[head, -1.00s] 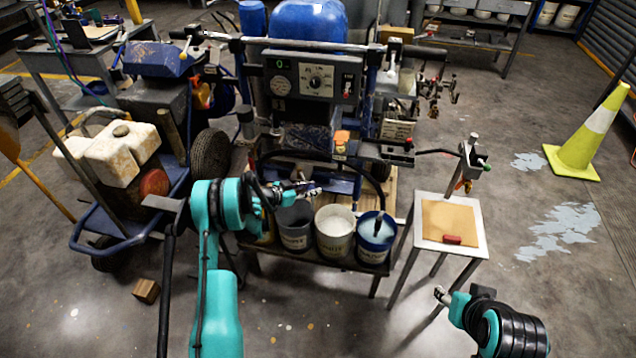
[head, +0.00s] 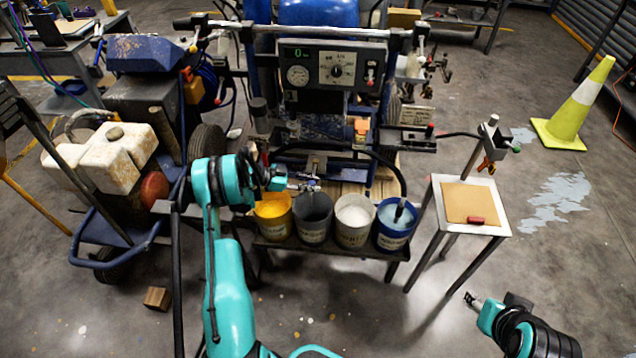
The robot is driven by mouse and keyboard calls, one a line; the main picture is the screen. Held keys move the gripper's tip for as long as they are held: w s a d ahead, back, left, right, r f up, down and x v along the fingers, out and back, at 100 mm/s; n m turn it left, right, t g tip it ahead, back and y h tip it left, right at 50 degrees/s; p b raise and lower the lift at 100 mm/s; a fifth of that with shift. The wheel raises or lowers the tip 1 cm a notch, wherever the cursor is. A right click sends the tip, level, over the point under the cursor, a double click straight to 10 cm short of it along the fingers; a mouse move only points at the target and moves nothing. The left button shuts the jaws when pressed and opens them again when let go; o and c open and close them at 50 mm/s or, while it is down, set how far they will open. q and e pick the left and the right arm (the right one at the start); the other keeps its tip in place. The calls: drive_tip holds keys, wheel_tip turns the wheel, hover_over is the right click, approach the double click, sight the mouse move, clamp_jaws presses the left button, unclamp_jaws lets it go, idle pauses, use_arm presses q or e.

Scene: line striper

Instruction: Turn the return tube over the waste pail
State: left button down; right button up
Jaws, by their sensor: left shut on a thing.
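Four paint pails stand in a row on a low bench: yellow (head: 272,217), dark grey (head: 313,222), white (head: 353,222) and blue (head: 393,228). Their labels are too small to read surely, so I cannot confirm which is the waste pail. My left gripper (head: 279,184) is shut above the back rims of the yellow and grey pails. It appears to hold the return tube (head: 309,186), a small metallic piece reaching over the grey pail; the grip is partly hidden. My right gripper (head: 471,299) is low at the right, away from the pails; its finger gap is unclear.
The striper's control panel (head: 334,66) rises behind the pails. A black hose (head: 396,172) arcs toward the blue pail. A small table (head: 440,205) with a red item (head: 476,220) stands right. A cone (head: 573,112) is far right; a wood block (head: 157,298) lies on the floor.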

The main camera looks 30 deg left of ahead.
idle(0.3)
use_arm(q)
drive_tip(key=c, duration=1.2)
unclamp_jaws()
drive_tip(key=v, duration=1.2)
